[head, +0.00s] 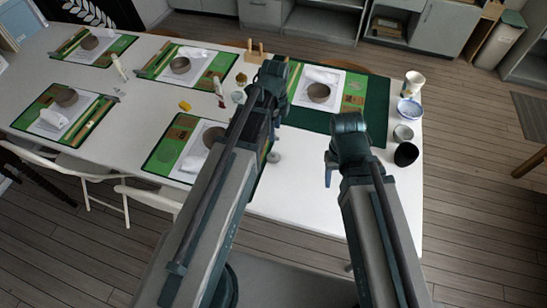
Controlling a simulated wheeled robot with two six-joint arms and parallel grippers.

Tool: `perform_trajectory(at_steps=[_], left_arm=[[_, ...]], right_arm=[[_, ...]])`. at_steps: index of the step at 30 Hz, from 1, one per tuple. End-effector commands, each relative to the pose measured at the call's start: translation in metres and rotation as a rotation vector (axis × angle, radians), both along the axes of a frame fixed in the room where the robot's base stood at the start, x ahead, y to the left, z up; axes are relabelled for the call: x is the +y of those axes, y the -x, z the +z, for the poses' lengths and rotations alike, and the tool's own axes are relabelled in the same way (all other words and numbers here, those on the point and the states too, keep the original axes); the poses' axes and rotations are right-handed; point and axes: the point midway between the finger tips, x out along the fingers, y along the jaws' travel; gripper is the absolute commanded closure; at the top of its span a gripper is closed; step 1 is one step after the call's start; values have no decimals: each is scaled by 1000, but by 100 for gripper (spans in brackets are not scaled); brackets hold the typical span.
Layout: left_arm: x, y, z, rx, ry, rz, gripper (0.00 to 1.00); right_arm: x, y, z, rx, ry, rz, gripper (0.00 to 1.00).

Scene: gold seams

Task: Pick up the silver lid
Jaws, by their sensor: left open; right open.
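I cannot tell for sure which thing is the silver lid. A small round grey piece (274,156) lies on the white table just below my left gripper (271,125). A grey, round, shallow piece (403,133) stands at the table's right edge, between a blue-and-white bowl and a black cup. My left gripper is over the table, seen from behind, with its fingertips largely hidden by its own wrist. My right gripper (330,168) is over the bare right part of the table, left of the black cup. Both are open and hold nothing that I can see.
The white table (320,205) carries several green place mats with grey bowls. A blue-and-white bowl (409,109), a white cup (413,83) and a black cup (406,154) line the right edge. A wooden stand (255,52) is at the back. White chairs (90,180) stand at left.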

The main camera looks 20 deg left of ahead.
Motion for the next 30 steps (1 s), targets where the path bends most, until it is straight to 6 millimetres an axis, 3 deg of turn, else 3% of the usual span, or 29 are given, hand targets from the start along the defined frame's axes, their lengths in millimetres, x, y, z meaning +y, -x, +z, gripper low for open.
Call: perform_trajectory(at_steps=[5,19,30], left_arm=[[0,0,-14,0,0,1,42],[0,0,-80,0,0,2,42],[1,-1,-88,0,0,2,42]], right_arm=[[0,0,-14,0,0,0,45],[0,0,-80,0,0,0,45],[0,0,-88,0,0,0,45]])
